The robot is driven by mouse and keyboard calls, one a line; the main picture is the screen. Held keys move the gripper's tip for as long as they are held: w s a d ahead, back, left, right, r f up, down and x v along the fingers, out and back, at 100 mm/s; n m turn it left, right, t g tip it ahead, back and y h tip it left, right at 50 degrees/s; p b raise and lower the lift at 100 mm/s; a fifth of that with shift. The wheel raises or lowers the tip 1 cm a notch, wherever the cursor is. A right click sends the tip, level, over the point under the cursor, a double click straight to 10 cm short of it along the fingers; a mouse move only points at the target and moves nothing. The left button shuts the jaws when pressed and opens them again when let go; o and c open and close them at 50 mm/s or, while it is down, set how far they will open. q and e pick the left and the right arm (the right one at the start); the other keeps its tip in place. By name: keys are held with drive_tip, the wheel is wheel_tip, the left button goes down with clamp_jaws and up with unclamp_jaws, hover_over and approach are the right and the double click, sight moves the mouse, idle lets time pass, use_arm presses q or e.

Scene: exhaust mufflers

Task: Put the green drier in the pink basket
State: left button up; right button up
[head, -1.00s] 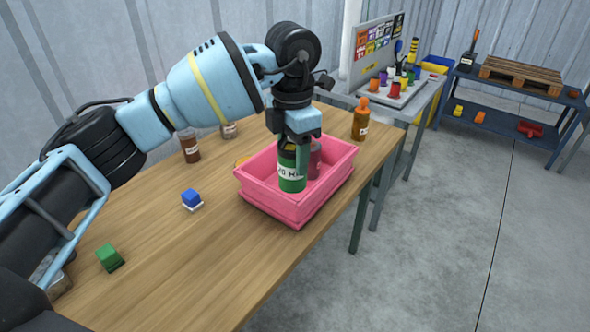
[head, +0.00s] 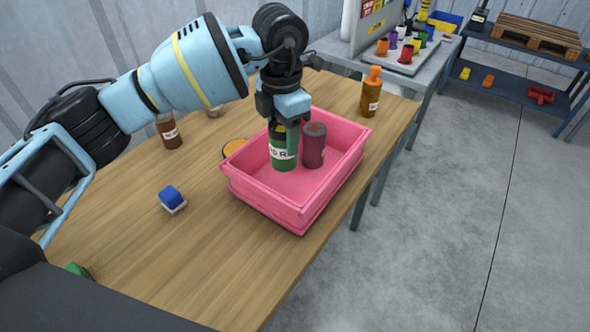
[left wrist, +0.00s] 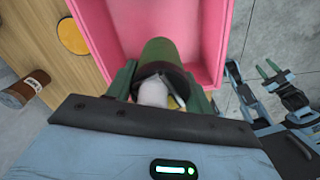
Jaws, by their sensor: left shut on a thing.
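The green drier (head: 284,158) is a green can with a white label band. It stands upright inside the pink basket (head: 262,202), towards its left side, and its lower part is over the basket floor. I cannot tell whether it touches the floor. My left gripper (head: 285,123) points down and is shut on the drier's top. In the left wrist view the green drier (left wrist: 160,56) sits between the fingers, with the pink basket (left wrist: 206,25) around it.
A dark red can (head: 314,148) stands in the basket right of the drier. An orange bottle (head: 370,92) is behind the basket; a brown jar (head: 169,131) and a blue block (head: 171,197) are to the left. The table (head: 210,255) is clear in front.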

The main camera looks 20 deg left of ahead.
sight(284, 166)
use_arm(q)
drive_tip(key=shift+f, duration=4.65)
drive_tip(key=shift+f, duration=0.15)
drive_tip(key=o, duration=1)
drive_tip(key=shift+o, duration=0.2)
wheel_tip(284, 166, up, 12)
drive_tip(key=shift+r, duration=0.15)
